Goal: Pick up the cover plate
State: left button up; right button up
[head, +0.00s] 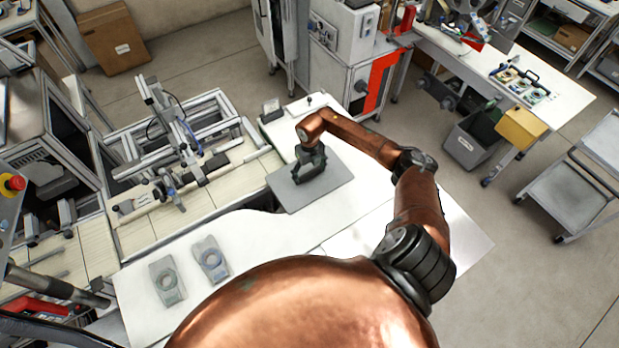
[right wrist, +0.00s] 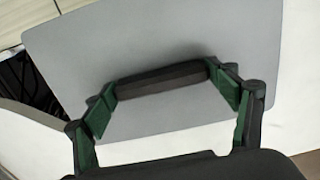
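The cover plate (head: 330,186) is a flat grey rectangle with a dark bar-shaped handle on top, lying at the white table's left part near its edge. My right gripper (head: 311,172) is over its middle, pointing down. In the right wrist view, the plate (right wrist: 130,45) fills much of the picture. The right gripper's green-padded fingers (right wrist: 163,92) are at the two ends of the dark handle (right wrist: 160,80), with no clear gap. Whether the plate is clear of the table cannot be told. My left gripper is not in view.
Two grey fixture parts (head: 167,278) (head: 210,259) lie on the white table at the front left. A metal-framed linear rig (head: 180,140) stands left of the plate. A small dark block (head: 271,110) sits behind it. Bare table (head: 270,235) lies in front.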

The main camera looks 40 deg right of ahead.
jog(key=c, duration=0.9)
jog(key=shift+c, duration=0.2)
jog(key=shift+r, duration=0.15)
